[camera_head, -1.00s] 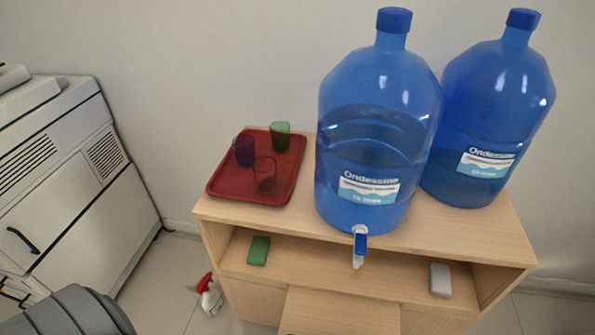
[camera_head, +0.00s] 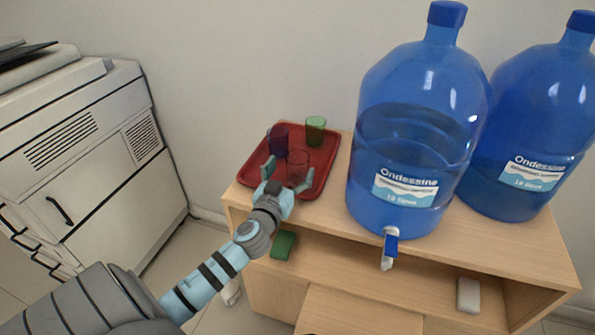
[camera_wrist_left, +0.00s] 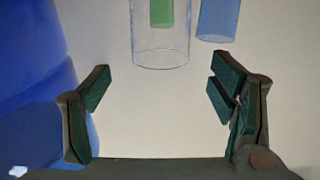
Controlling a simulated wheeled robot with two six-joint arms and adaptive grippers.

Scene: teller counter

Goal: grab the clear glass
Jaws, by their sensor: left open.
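The clear glass (camera_head: 298,162) stands on the red tray (camera_head: 255,161), near the tray's front right part. It also shows in the left wrist view (camera_wrist_left: 160,45), at the top centre, between and beyond the fingers. A dark blue glass (camera_head: 279,142) and a green glass (camera_head: 316,129) stand behind it on the tray. My left gripper (camera_head: 288,174) is open at the tray's front edge, its fingers spread toward the clear glass. In the left wrist view the gap between the fingers (camera_wrist_left: 160,82) is empty. My right gripper is not in view.
Two large blue water bottles (camera_head: 415,130) (camera_head: 530,110) stand on the wooden cabinet (camera_head: 470,240), right of the tray. The nearer bottle has a tap (camera_head: 390,247). A green sponge (camera_head: 284,244) lies on the shelf below. A white machine (camera_head: 90,150) stands at the left.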

